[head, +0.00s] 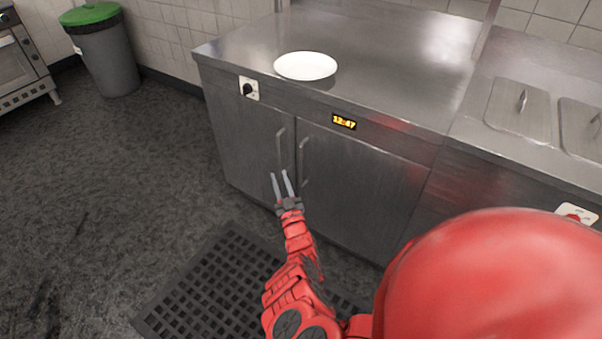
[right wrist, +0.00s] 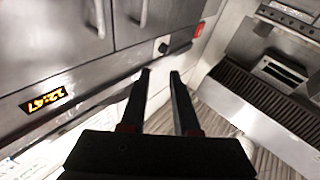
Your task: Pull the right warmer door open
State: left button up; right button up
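The warmer is a steel cabinet with two closed doors under the counter. Its right door (head: 360,190) has an upright bar handle (head: 303,158) near the seam. The left door (head: 243,135) has a similar handle (head: 281,149). My right gripper (head: 280,174) is open and empty, in front of the doors and overlapping their lower part in the picture. In the right wrist view the scene is upside down. The open fingers (right wrist: 160,74) have nothing between them, and the right door's handle (right wrist: 99,18) is apart from them. My left gripper is not in view.
A white plate (head: 305,66) sits on the counter. A clock display (head: 344,122) and a knob (head: 248,89) are on the panel above the doors. A black perforated mat (head: 215,290) lies on the floor. A green-lidded bin (head: 104,55) stands far left; floor there is free.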

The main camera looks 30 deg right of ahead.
aim_at(301, 165)
jog(key=s+d+f+m+g+h+b, duration=0.3)
jog(key=s+d+f+m+g+h, duration=0.15)
jog(key=f, duration=0.35)
jog(key=shift+g, duration=0.35)
jog(key=b+x, duration=0.8)
jog(key=x, duration=0.7)
jog(key=shift+d, duration=0.2)
jog(key=shift+w+r, duration=0.2)
jog(key=shift+w, duration=0.05)
jog(key=shift+c, duration=0.3)
grip_shut()
